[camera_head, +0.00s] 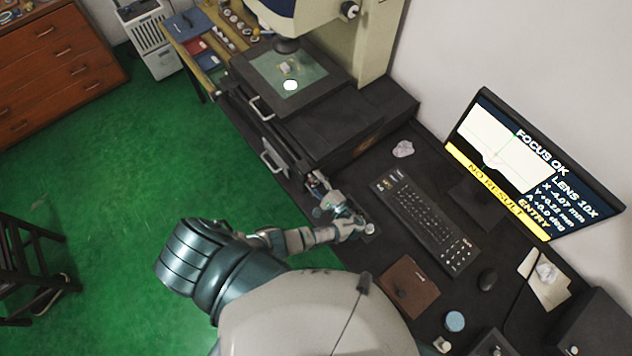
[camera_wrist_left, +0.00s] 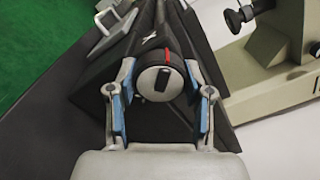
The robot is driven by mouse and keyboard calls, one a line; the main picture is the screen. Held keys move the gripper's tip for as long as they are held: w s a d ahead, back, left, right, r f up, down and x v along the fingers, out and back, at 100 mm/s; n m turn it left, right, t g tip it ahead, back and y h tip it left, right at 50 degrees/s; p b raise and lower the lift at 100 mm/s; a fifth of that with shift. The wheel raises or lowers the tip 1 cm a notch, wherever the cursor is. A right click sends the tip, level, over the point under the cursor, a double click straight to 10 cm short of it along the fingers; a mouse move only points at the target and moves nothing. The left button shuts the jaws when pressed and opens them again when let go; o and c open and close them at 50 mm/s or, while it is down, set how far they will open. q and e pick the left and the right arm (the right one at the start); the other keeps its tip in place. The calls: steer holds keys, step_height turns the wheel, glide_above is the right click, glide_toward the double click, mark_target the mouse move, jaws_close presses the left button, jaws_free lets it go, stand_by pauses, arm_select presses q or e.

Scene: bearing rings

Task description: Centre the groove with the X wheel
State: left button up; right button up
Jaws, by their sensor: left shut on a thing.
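The X wheel (camera_wrist_left: 155,85) is a round black knob with a red mark at its top in the left wrist view. My left gripper (camera_wrist_left: 160,75) is shut on it, one blue-padded finger on each side. In the head view my left gripper (camera_head: 318,185) is at the front of the microscope base, and the wheel is mostly hidden there. The monitor (camera_head: 535,165) reads FOCUS OK, LENS 10X, X -4.07 mm, Y +0.22 mm, A +0.0 deg and NO RESULT. Its picture (camera_head: 490,145) shows a pale area with crosshair lines and a dipped lower edge. My right gripper is not in view.
The glass stage (camera_head: 309,88) carries a small part (camera_head: 286,68) under the lens. A keyboard (camera_head: 425,222), a mouse (camera_head: 487,279) and a brown pad (camera_head: 421,283) lie on the dark desk. Metal handles (camera_head: 272,163) stick out along the base's front.

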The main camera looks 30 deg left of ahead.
arm_select(q)
steer(key=shift+w+a, duration=0.1)
stand_by(0.4)
steer(key=o, duration=1.2)
steer(key=shift+c, duration=0.2)
steer(key=v, duration=1.2)
steer(key=shift+a+f, duration=0.1)
